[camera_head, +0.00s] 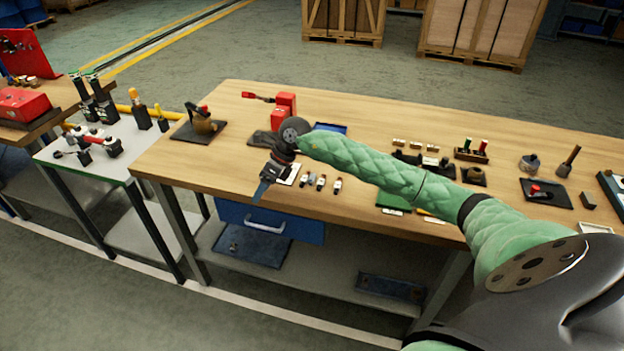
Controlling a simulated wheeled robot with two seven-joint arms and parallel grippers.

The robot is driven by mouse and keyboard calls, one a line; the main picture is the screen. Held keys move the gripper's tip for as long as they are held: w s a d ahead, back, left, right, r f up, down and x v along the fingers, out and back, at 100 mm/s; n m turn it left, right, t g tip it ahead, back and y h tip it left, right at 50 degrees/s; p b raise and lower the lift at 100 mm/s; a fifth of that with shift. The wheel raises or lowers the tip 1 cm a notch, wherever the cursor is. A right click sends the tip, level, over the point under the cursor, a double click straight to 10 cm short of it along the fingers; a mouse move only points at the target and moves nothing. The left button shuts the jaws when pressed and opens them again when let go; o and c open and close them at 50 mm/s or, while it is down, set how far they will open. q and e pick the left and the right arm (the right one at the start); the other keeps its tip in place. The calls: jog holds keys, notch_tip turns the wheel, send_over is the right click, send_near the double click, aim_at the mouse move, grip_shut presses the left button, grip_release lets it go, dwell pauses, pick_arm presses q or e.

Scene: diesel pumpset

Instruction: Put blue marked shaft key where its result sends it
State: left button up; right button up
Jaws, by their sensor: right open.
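My right gripper (264,187) is open and hangs at the front edge of the wooden workbench (215,150), pointing down. A row of small pieces (321,182) with dark and coloured parts lies just right of it, apart from it. A white card or plate (291,173) lies partly behind the gripper. I cannot tell which piece, if any, is the blue marked shaft key. My left gripper is not in view.
My right arm covers the bench middle. A red device (286,101) stands behind the gripper, near a blue tray (330,128). Small pale blocks (416,145), a rack (471,155) and a mallet (568,162) stand right. A blue drawer (270,222) hangs below.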

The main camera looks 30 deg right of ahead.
aim_at(312, 177)
jog(key=d+r+h, duration=0.1)
jog(key=d+h, duration=0.1)
jog(key=d, duration=0.3)
jog(key=d+r+h, duration=0.2)
jog(key=d, duration=0.3)
jog(key=w+d+r+g+h, duration=0.1)
jog(key=d+r+h, duration=0.1)
jog(key=d, duration=0.3)
jog(key=shift+d+r+h, duration=0.1)
jog(key=shift+d+h, duration=0.2)
jog(key=shift+d, duration=0.05)
jog(key=shift+s+d+f+p, duration=0.1)
jog(key=shift+d+f+p, duration=0.15)
jog(key=shift+f+p, duration=0.4)
jog(key=shift+f, duration=0.65)
jog(key=f+p, duration=0.1)
jog(key=f, duration=0.1)
jog(key=s+f+p, duration=0.1)
jog(key=p, duration=0.1)
jog(key=shift+d+f, duration=0.15)
jog(key=shift+f, duration=0.25)
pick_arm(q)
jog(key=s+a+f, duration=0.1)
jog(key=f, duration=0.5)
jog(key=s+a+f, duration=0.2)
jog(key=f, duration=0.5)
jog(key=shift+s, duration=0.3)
pick_arm(e)
jog(key=shift+f, duration=0.6)
